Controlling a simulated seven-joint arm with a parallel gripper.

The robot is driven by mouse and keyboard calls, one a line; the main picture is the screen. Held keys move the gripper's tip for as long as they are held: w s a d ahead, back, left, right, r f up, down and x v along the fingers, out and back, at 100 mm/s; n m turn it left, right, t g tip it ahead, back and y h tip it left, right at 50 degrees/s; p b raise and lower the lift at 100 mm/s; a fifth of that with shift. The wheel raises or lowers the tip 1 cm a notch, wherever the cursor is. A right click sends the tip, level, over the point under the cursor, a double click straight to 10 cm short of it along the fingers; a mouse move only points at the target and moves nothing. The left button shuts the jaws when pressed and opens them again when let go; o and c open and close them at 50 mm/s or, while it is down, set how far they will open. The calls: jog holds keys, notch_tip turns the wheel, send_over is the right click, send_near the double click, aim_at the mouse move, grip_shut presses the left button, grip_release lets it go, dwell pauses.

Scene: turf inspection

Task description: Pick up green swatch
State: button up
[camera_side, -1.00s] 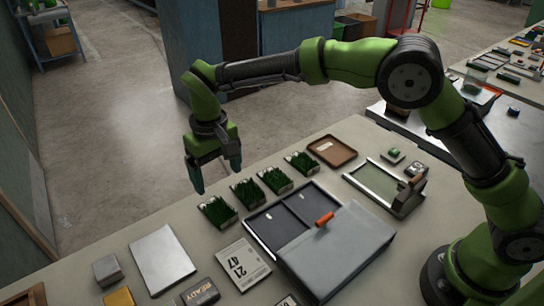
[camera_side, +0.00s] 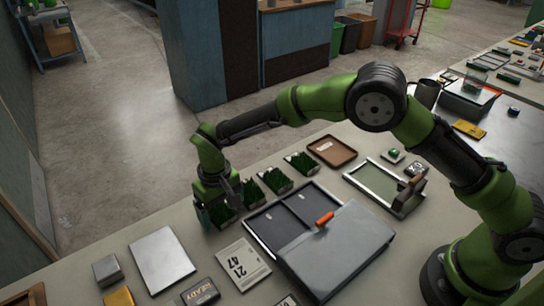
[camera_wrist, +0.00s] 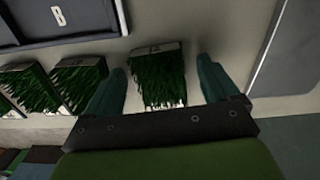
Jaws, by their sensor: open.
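Several green grass swatches with pale label edges lie in a row on the bench. The swatch at the row's near-left end (camera_wrist: 158,80) lies between my two fingers in the wrist view, with a visible gap on each side. My gripper (camera_side: 220,208) is open and low over that swatch, hiding most of it in the side view. The fingers (camera_wrist: 161,66) point down and hold nothing. The other swatches (camera_side: 249,192), (camera_side: 275,180) and (camera_side: 302,163) lie farther along the row; two of them also show left in the wrist view (camera_wrist: 82,82).
A grey case (camera_side: 340,250) with an orange handle and dark compartments (camera_side: 275,232) sits beside the row. A brown tray (camera_side: 350,160), a framed screen (camera_side: 360,190), a metal plate (camera_side: 161,262) and a card marked 21 47 (camera_side: 243,266) lie around.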

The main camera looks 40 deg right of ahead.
jog(key=c, duration=1.1)
jog(key=shift+r, duration=0.15)
